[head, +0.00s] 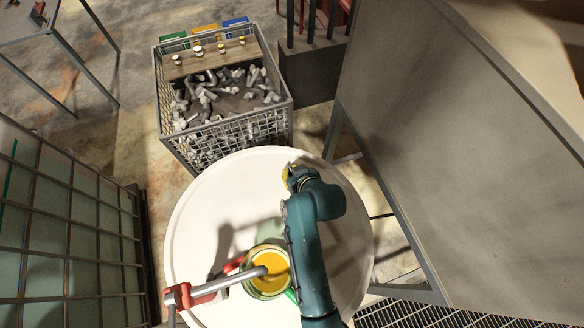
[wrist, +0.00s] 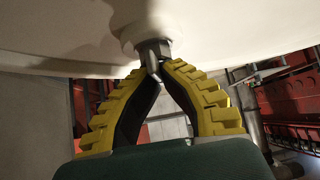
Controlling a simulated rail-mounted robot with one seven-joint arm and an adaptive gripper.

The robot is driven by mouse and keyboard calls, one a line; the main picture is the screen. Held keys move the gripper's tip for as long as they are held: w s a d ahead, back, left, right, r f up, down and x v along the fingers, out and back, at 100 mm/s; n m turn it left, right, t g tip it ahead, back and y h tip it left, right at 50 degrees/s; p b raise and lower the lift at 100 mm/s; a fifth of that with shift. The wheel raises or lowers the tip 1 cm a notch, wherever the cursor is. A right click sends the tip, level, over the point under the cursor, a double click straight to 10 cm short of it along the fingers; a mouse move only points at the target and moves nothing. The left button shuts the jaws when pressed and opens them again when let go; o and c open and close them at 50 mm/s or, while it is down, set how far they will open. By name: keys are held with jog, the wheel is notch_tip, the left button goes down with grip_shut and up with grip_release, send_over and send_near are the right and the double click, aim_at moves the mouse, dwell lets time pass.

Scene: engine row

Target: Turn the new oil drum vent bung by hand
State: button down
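The drum shows as a large white round top (head: 205,205) in the head view. In the wrist view its white surface (wrist: 60,45) fills the upper part, with a raised white boss. A small grey metal fitting, which looks like the vent bung (wrist: 152,48), sticks out of this boss. My gripper (wrist: 158,66) has yellow ribbed fingers with black pads. Its fingertips come together on either side of the bung and appear to touch it. In the head view my gripper (head: 291,170) is at the drum's far edge, and the bung is hidden there.
An open pot of orange-yellow liquid (head: 270,270) stands on the drum near a grey pipe with a red fitting (head: 178,297). A wire crate of metal parts (head: 225,130) stands behind the drum. A large grey panel (head: 450,130) is at right, a barred frame (head: 70,235) at left.

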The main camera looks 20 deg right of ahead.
jog(key=shift+m+h, duration=0.7)
jog(key=shift+m, duration=0.2)
jog(key=c, duration=1.2)
grip_release()
jog(key=v, duration=1.2)
jog(key=shift+a, duration=0.1)
